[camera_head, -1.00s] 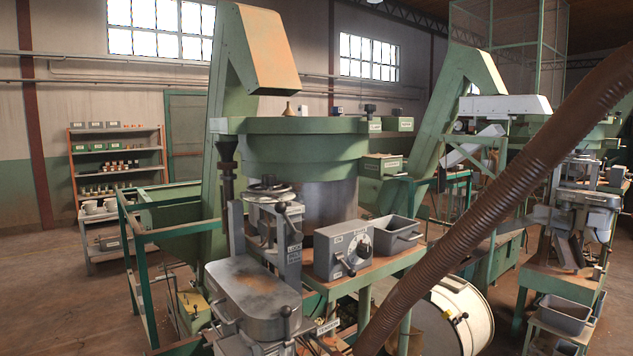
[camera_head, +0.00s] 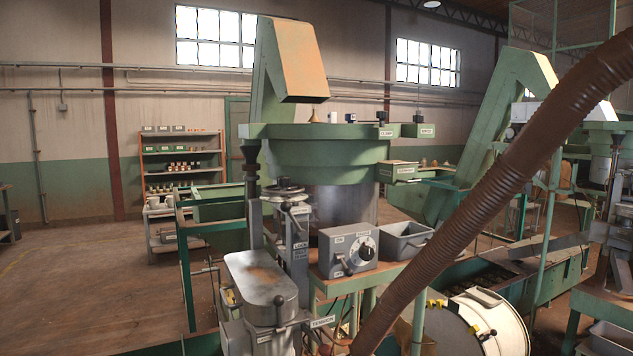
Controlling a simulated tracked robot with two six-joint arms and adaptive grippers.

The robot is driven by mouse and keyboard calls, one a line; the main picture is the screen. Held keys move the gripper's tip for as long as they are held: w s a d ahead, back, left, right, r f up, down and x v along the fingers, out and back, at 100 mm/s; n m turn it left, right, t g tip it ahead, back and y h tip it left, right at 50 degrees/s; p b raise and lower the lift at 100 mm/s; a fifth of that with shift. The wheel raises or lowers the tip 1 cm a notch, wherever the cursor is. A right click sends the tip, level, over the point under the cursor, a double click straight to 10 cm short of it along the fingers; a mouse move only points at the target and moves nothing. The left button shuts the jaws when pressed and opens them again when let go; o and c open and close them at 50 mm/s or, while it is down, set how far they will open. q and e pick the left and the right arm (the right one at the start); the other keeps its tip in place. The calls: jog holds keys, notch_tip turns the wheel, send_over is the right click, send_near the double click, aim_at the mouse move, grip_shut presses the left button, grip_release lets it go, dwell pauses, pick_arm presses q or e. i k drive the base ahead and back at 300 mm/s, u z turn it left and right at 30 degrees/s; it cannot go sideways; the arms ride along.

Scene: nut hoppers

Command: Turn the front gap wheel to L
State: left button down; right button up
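A horizontal grey handwheel (camera_head: 278,191) sits on top of the grey column at the front of the near machine, a likely gap wheel. A lever with a dark knob stands beside it. The column's upright label plate (camera_head: 300,250) starts with LOCK; its finer marks are too small to read. I cannot read which mark the wheel or dial points to. Neither of my grippers is in view.
A thick brown ribbed hose (camera_head: 490,190) crosses in front at right. A grey housing (camera_head: 262,280), a grey bin (camera_head: 405,240) and a white drum (camera_head: 480,325) surround the controls. Shelving (camera_head: 143,175) stands at back left. The floor (camera_head: 90,280) at left is clear.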

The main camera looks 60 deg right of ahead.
aim_at(284, 183)
jog(key=z, duration=0.9)
jog(key=i, duration=0.65)
jog(key=z, duration=0.25)
